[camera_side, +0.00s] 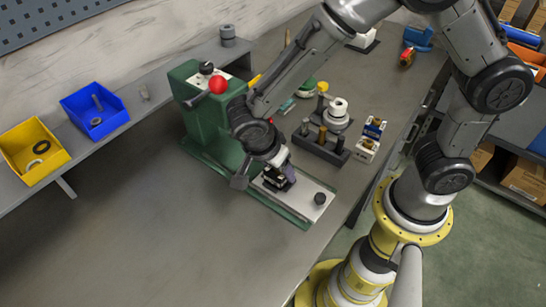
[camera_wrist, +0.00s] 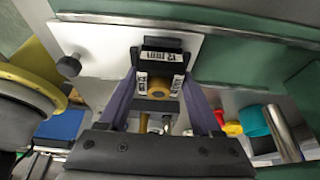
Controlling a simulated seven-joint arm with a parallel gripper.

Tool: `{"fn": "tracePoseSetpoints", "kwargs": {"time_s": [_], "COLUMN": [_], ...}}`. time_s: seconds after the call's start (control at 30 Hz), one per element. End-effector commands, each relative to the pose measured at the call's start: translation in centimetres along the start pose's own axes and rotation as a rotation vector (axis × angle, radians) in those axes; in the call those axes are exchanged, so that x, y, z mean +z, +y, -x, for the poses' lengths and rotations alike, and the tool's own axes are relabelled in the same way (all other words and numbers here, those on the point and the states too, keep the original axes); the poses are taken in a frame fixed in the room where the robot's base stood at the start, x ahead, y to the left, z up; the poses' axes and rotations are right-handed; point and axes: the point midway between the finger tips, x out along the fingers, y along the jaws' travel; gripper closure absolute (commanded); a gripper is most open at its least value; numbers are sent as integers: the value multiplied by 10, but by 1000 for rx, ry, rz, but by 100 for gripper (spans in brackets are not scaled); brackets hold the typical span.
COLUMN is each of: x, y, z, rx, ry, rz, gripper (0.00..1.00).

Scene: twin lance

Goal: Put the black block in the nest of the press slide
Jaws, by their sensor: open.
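The green press (camera_side: 209,125) has a red-knobbed lever, and its pale slide plate (camera_side: 309,203) reaches out toward the front right. My gripper (camera_side: 279,180) is low over this plate. In the wrist view the open purple fingers of my gripper (camera_wrist: 161,82) stand on either side of a black block (camera_wrist: 161,44) with white "12 mm" labels and a round brass-coloured centre. The block is at the slide plate (camera_wrist: 100,48). The nest is not clearly distinguishable from the block, and I cannot tell whether the block is fully seated in it.
A black knob (camera_side: 320,198) stands on the plate's outer end. Behind are a dark holder with posts (camera_side: 320,143) and a blue-and-white block (camera_side: 367,150). Yellow (camera_side: 32,150) and blue (camera_side: 95,108) bins sit at the left. The front left table is clear.

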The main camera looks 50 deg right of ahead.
Motion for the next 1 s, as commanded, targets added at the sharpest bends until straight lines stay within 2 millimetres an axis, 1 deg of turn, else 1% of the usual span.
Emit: {"fn": "tracePoseSetpoints", "kwargs": {"time_s": [0.07, 0.4, 0.53, 0.7, 0.9, 1.0], "x": [0, 0, 0, -1, -2, -11], "y": [3, 1, 1, 1, 1, 2], "z": [8, 80, 102, 118, 123, 125], "rx": [9, 3, 2, 4, 4, 2], "ry": [3, 1, 2, 3, 0, -21], "rz": [1, 0, 0, -1, 3, 42], "gripper": [10, 10, 10, 10, 10, 10]}}
